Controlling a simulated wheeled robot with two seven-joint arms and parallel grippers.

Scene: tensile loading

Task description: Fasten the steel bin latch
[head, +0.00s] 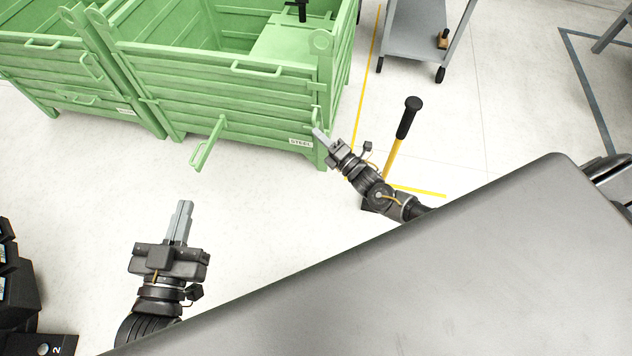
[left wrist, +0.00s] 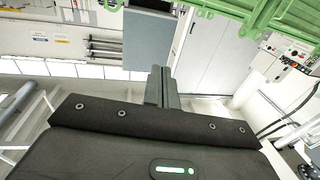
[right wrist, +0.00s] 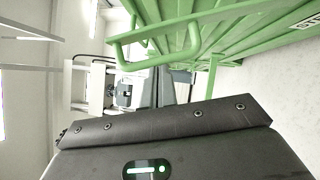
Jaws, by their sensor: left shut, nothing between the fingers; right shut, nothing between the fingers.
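The green steel bin (head: 225,88) carries a STEEL label (head: 300,143) low on its front right. A green lever-like part (head: 208,143), which looks like the latch, sticks out from its front, away from the wall. My right gripper (head: 319,135) is shut and empty beside the bin's front right corner. In the right wrist view, a green bar loop (right wrist: 150,62) passes close to the fingers; I cannot tell whether they touch. My left gripper (head: 184,208) is shut and empty over open floor in front of the bin, apart from it.
A second green bin (head: 45,75) adjoins on the left. A yellow-shafted tool with a black grip (head: 408,118) stands by my right arm. A grey cart (head: 415,30) is at the back right. Black cases (head: 15,280) are at the lower left. The floor before the bins is clear.

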